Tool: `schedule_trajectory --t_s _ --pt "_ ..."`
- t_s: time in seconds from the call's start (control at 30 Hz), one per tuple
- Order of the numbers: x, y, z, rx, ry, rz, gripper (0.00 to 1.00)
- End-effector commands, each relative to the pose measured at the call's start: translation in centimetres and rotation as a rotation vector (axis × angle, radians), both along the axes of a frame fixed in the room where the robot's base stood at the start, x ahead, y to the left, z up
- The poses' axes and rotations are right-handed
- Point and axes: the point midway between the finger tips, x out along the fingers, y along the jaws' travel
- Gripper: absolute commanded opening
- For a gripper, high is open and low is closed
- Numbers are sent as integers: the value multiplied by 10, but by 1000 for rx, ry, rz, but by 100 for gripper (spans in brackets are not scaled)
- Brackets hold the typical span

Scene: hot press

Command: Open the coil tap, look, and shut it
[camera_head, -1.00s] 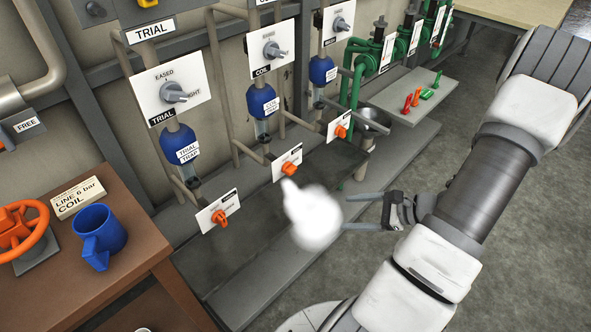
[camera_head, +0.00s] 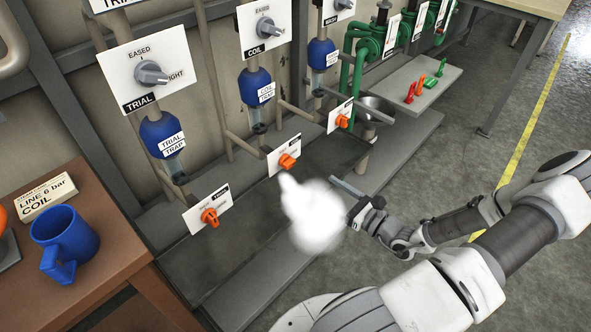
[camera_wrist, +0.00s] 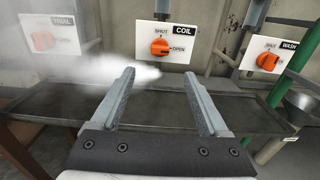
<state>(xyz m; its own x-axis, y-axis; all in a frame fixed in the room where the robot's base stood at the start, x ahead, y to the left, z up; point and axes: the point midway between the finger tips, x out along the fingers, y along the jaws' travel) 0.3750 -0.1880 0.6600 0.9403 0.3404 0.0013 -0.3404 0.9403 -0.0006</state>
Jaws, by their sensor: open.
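The coil tap is an orange knob (camera_head: 287,161) on a white plate in the middle of the low row; it also shows in the wrist view (camera_wrist: 160,47), between the marks SHUT and OPEN. Its pointer seems to lie toward OPEN. A white steam cloud (camera_head: 312,215) hangs in front of and below the coil plate, and a thinner jet (camera_wrist: 140,74) shows by my left finger. My gripper (camera_wrist: 157,75) is open and empty, its fingers pointing at the coil plate but apart from the knob. In the head view steam hides part of one finger.
The trial tap (camera_head: 210,217) is left of the coil tap, the wash tap (camera_head: 342,121) right. Above are blue traps, including the coil trap (camera_head: 257,87), and grey dials. A grey drain tray (camera_wrist: 170,107) runs below. A blue mug (camera_head: 64,240) stands on a brown table.

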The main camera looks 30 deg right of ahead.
Motion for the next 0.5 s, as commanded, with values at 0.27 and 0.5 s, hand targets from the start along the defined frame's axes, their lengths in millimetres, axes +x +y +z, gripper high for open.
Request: schedule_trajectory --t_s 0.27,0.5 --pt "58 22 -3 1 -1 4 78" --pt "97 36 -3 -1 0 2 78"
